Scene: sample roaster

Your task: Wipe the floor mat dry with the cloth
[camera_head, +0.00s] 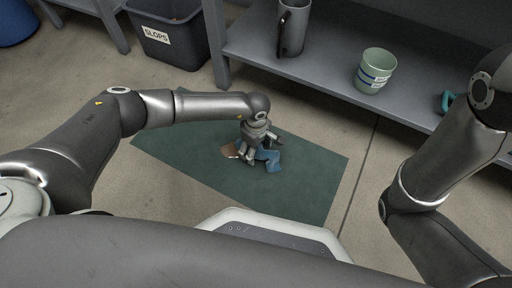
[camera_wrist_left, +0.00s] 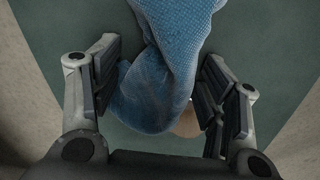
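The dark green floor mat (camera_head: 300,185) lies flat on the floor. A brown wet patch (camera_head: 229,151) is on it, just left of my left gripper; a bit of it shows beside the cloth in the left wrist view (camera_wrist_left: 188,122). My left gripper (camera_head: 250,150) points down low over the mat. The blue cloth (camera_head: 268,160) is bunched between its fingers. In the left wrist view the cloth (camera_wrist_left: 165,75) fills the space between the finger pads of the gripper (camera_wrist_left: 160,90), hiding part of the mat (camera_wrist_left: 60,30). My right gripper is out of view.
A grey shelf (camera_head: 330,80) stands behind the mat, holding a metal jug (camera_head: 292,28), stacked green cups (camera_head: 374,70) and a teal item (camera_head: 447,101). A dark SLOPS bin (camera_head: 170,40) stands at back left. A blue container (camera_head: 15,22) is far left.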

